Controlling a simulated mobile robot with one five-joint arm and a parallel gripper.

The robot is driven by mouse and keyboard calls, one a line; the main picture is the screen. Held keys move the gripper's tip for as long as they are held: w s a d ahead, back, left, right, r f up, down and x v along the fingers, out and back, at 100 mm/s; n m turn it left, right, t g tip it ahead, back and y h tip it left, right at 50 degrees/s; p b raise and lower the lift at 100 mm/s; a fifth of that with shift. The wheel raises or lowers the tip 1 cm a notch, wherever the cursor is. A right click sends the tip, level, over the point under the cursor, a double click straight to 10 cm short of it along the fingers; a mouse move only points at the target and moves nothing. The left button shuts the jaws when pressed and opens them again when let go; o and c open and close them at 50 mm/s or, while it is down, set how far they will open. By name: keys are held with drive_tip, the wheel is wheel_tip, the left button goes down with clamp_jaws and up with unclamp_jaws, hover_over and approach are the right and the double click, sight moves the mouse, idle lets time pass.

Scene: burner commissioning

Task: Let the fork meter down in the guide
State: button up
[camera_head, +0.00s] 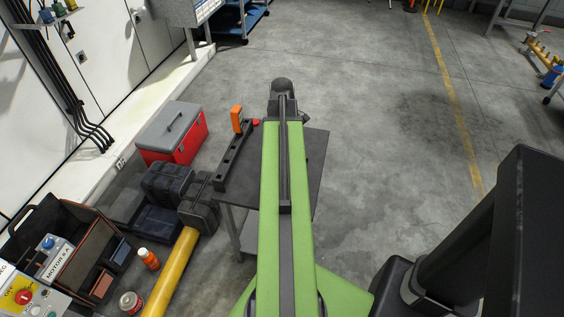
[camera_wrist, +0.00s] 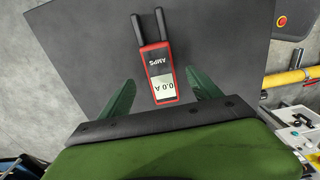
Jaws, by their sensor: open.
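The fork meter (camera_wrist: 162,82) shows in the wrist view with a red body, two dark prongs pointing up the picture and a display reading 0.0 A. It is over the dark table top (camera_wrist: 215,50); I cannot tell its height above it. My gripper (camera_wrist: 161,92) is open, with one green finger on each side of the meter and visible gaps between. In the head view my arm hides the gripper and most of the meter's area. I cannot make out the guide for certain in either view.
A dark bar (camera_head: 233,160) with an upright orange block (camera_head: 236,118) runs along the table's left side.

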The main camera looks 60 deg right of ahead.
wheel_tip(320, 180, down, 5)
drive_tip(key=b, duration=0.4)
drive_tip(key=shift+w, duration=0.1)
drive_tip(key=shift+r, duration=0.2)
clamp_jaws()
